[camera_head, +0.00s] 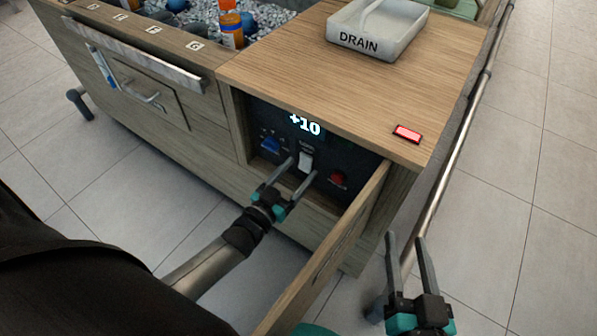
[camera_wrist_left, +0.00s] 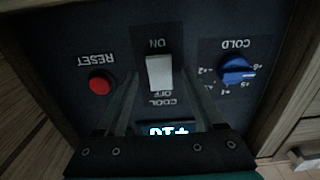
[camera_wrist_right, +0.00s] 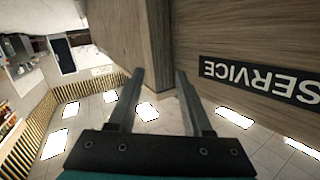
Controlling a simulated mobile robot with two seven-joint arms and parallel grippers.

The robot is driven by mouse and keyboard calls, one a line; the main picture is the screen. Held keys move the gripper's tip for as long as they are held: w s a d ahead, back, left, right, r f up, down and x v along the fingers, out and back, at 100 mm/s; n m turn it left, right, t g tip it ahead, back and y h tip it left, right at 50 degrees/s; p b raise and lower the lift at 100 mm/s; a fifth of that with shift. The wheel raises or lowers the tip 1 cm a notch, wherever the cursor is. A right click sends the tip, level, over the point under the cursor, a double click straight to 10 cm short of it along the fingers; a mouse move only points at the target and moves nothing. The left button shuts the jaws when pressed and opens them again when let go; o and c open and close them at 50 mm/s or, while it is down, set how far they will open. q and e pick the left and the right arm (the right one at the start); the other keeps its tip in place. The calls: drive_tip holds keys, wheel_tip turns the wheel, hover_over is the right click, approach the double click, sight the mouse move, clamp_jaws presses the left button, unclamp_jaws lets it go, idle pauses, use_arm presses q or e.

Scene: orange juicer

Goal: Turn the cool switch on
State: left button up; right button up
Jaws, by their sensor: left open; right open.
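The cool switch (camera_head: 306,160) is a white rocker on a dark panel inside the open compartment. In the left wrist view, which shows the panel upside down, the switch (camera_wrist_left: 159,73) sits between the labels ON and COOL OFF. My left gripper (camera_head: 303,168) is open in front of the panel, its fingers pointing at the switch. In the left wrist view its fingers (camera_wrist_left: 159,88) lie on either side of the switch; I cannot tell whether they touch it. My right gripper (camera_head: 406,238) is open and empty, outside the open door. It also shows in the right wrist view (camera_wrist_right: 159,75).
A blue COLD knob (camera_wrist_left: 236,69) and a red RESET button (camera_wrist_left: 101,82) flank the switch. The display (camera_head: 305,124) reads +10. The wooden door (camera_head: 325,262), marked SERVICE, stands open between my grippers. A DRAIN tray (camera_head: 378,28) and a red indicator (camera_head: 408,133) sit on top.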

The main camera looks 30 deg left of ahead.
use_arm(q)
drive_tip(key=shift+w, duration=0.3)
clamp_jaws()
idle(0.6)
